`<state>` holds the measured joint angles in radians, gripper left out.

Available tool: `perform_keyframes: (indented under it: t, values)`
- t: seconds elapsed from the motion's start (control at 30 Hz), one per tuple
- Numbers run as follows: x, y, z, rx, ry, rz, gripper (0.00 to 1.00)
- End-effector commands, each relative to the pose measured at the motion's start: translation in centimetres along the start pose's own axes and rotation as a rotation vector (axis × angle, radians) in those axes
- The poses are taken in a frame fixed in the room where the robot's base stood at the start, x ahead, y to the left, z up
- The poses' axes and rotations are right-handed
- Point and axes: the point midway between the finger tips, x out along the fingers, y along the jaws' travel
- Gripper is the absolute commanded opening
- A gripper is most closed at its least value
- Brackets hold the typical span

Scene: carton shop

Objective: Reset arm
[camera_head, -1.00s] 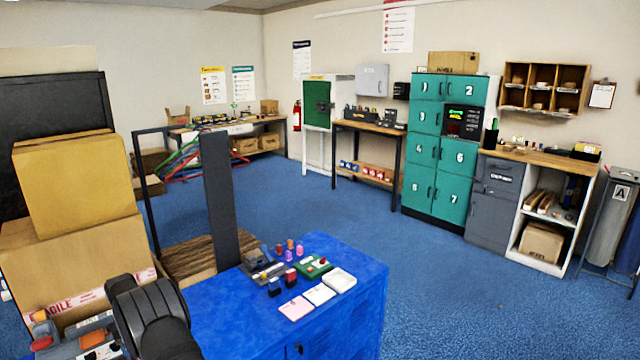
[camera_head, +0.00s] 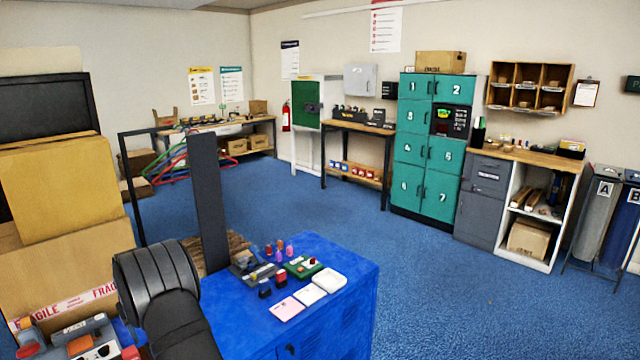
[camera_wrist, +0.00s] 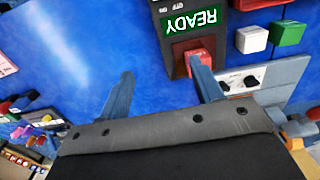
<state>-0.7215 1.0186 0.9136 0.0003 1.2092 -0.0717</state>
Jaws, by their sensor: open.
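My gripper (camera_wrist: 165,80) is open and empty in the wrist view, its two blue-grey fingers spread over a blue surface. The right finger overlaps a red button (camera_wrist: 200,57) on a dark device with a green READY display (camera_wrist: 191,22); I cannot tell whether they touch. In the head view, only my dark arm shows at the lower left, and the gripper's fingers cannot be made out.
A blue cabinet (camera_head: 345,282) carries small stamps, a pink pad (camera_head: 287,309) and a white tray (camera_head: 329,280). A dark post (camera_head: 209,205) stands behind my arm. Stacked cartons (camera_head: 62,185) are at the left. Blue floor (camera_head: 440,290) is open to the right.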

Motion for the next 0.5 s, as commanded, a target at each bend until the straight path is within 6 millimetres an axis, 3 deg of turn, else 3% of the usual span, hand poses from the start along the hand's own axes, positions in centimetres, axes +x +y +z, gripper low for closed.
perform_keyframes:
  t: [0.5]
  values:
    - [1.4, -10.4, -1.6, -0.018, 0.000, 0.000, 0.60]
